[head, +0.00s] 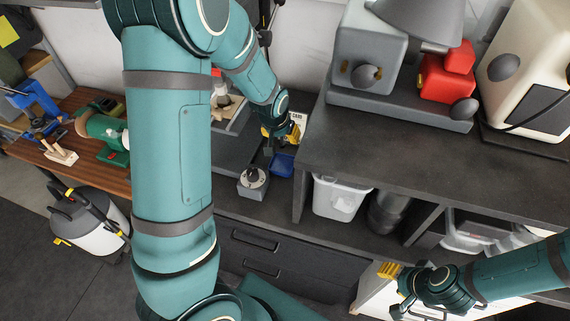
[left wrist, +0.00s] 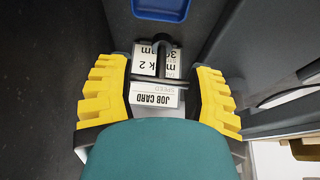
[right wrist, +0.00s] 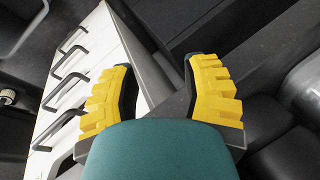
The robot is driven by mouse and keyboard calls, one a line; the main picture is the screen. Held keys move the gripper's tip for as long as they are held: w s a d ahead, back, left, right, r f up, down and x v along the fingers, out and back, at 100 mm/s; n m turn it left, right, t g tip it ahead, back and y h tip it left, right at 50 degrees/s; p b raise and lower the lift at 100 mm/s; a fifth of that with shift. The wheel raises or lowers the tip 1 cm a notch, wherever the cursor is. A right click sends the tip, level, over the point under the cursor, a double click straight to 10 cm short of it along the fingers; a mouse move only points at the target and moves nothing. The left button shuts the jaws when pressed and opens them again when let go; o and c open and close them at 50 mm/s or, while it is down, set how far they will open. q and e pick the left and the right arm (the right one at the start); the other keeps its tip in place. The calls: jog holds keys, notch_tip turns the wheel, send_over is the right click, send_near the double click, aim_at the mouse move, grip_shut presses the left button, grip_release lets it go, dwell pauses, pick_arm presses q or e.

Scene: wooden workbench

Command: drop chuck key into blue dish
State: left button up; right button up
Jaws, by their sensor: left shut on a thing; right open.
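The blue dish (head: 281,165) sits on the dark bench just below my left gripper (head: 279,133) in the head view. Part of the dish also shows at the top of the left wrist view (left wrist: 168,8). My left gripper (left wrist: 165,90) is shut on the dark grey chuck key (left wrist: 165,80), whose bar spans the yellow fingers. A white job card (left wrist: 165,99) shows behind the key. The key is too small to make out clearly in the head view. My right gripper (head: 372,288) is open and empty by the white drawer unit at the lower right.
A raised dark bench (head: 430,150) carries a grey machine (head: 366,58) and a red one (head: 446,78). White drawers with dark handles (right wrist: 80,95) lie beside the right gripper.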

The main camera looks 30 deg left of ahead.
pick_arm(q)
jog(key=shift+f+b, duration=0.6)
jog(key=shift+f, duration=0.6)
jog(key=o, duration=1.2)
jog(key=shift+r, duration=0.1)
jog(key=v, duration=1.2)
jog(key=shift+w, duration=0.1)
